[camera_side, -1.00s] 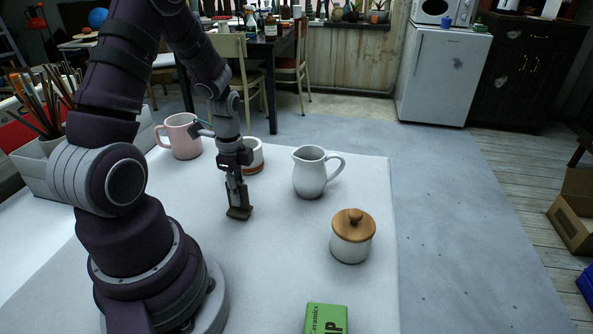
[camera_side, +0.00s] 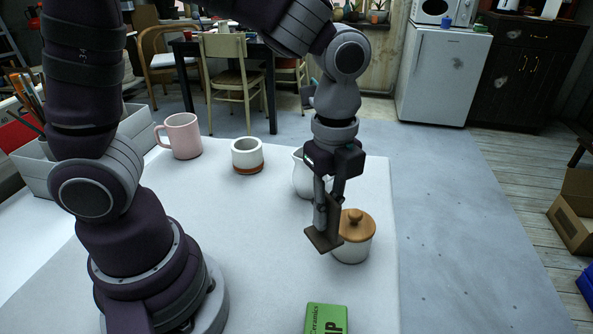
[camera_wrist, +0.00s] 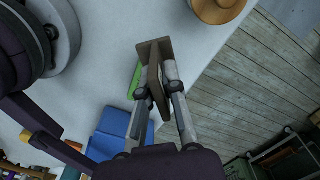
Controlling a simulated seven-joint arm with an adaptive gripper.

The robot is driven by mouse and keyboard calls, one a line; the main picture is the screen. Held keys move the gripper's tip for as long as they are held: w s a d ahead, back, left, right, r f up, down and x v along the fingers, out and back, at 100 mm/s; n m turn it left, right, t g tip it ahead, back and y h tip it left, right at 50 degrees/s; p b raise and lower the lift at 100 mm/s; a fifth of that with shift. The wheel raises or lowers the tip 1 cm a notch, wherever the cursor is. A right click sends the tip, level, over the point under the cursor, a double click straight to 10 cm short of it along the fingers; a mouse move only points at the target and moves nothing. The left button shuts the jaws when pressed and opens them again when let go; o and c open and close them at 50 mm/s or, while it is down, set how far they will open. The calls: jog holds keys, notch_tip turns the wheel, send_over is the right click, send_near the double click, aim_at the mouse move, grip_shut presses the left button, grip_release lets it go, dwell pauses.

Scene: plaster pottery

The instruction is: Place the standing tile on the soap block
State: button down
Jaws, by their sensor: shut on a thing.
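The standing tile (camera_side: 323,239) is a dark brown slab with a flat foot at its lower end. My gripper (camera_side: 328,208) is shut on its upright part and holds it in the air, with the foot lowest. In the side view it overlaps the left edge of the lidded jar. In the wrist view the tile (camera_wrist: 152,48) shows between the fingers (camera_wrist: 162,88). The soap block (camera_side: 326,319) is a green printed block lying on the table at the front, cut by the lower picture edge. A green edge (camera_wrist: 135,80) shows beside the tile in the wrist view, partly hidden.
The white jar with wooden lid (camera_side: 355,238) stands just right of the tile. A white pitcher (camera_side: 303,178) is partly hidden behind my gripper. A white cup (camera_side: 247,156) and a pink mug (camera_side: 181,136) stand farther back. A blue thing (camera_wrist: 108,135) shows in the wrist view. The table's middle is clear.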

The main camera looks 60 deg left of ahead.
aim_at(331, 321)
jog(key=s+d+m, duration=0.4)
jog(key=s+d, duration=0.1)
jog(key=d, duration=0.3)
notch_tip(331, 321, down, 7)
jog(key=shift+s+d+f, duration=0.1)
jog(key=shift+d+f, duration=0.05)
jog(key=shift+f, duration=0.05)
jog(key=shift+f, duration=0.1)
jog(key=c, duration=1.2)
grip_release()
jog(key=shift+c, duration=0.2)
notch_tip(331, 321, up, 12)
jog(key=a+r+n+t, duration=0.2)
jog(key=a+n+t, duration=0.3)
jog(key=a+n, duration=1.1)
jog(key=n, duration=0.6)
jog(key=shift+w+a+r+n+t, duration=0.15)
jog(key=shift+w+r+n+t, duration=0.15)
jog(key=shift+w+n, duration=0.1)
